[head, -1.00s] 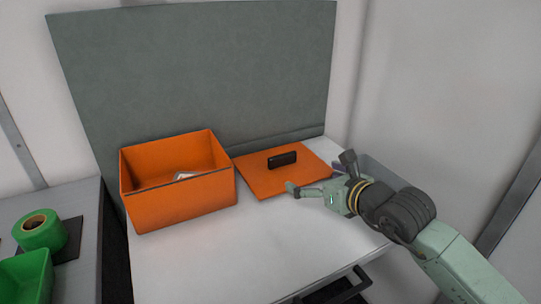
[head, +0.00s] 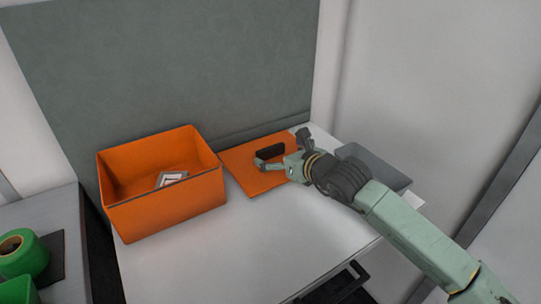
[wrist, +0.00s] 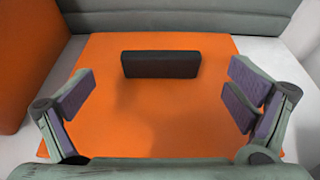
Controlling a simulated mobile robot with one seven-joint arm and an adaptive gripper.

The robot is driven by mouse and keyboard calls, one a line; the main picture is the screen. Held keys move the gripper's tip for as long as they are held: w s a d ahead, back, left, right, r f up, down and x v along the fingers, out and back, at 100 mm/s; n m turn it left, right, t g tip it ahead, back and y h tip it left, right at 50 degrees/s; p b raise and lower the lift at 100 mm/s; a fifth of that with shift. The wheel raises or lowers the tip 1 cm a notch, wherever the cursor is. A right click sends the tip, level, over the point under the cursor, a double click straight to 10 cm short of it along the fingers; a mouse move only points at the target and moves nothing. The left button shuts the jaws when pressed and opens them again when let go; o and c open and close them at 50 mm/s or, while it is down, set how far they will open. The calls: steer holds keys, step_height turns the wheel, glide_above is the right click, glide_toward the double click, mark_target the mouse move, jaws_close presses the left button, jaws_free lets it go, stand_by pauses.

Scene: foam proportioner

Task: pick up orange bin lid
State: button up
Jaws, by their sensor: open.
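The orange bin lid (head: 246,179) lies flat on the white tabletop, right of the orange bin. Its black block handle (head: 270,152) stands up from its middle. In the wrist view the lid (wrist: 160,120) fills the middle, with the handle (wrist: 160,64) near its far part. My gripper (head: 264,160) is open and empty above the lid, close to the handle. In the wrist view the fingers of my gripper (wrist: 160,98) are spread wide, one on each side, with the handle ahead between them. I cannot tell the exact height above the lid.
The open orange bin (head: 165,205) stands left of the lid with a white and grey item (head: 171,178) inside. A grey tray (head: 376,166) lies to the right, partly behind my arm. A grey panel (head: 170,65) rises behind. The front of the table (head: 240,250) is clear.

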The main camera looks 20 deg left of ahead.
mark_target(272, 149)
steer(key=shift+p+x, duration=0.6)
steer(key=shift+x, duration=1.25)
steer(key=shift+w+r, duration=0.1)
steer(key=shift+r, duration=0.05)
steer(key=shift+c, duration=0.5)
steer(key=c, duration=1.2)
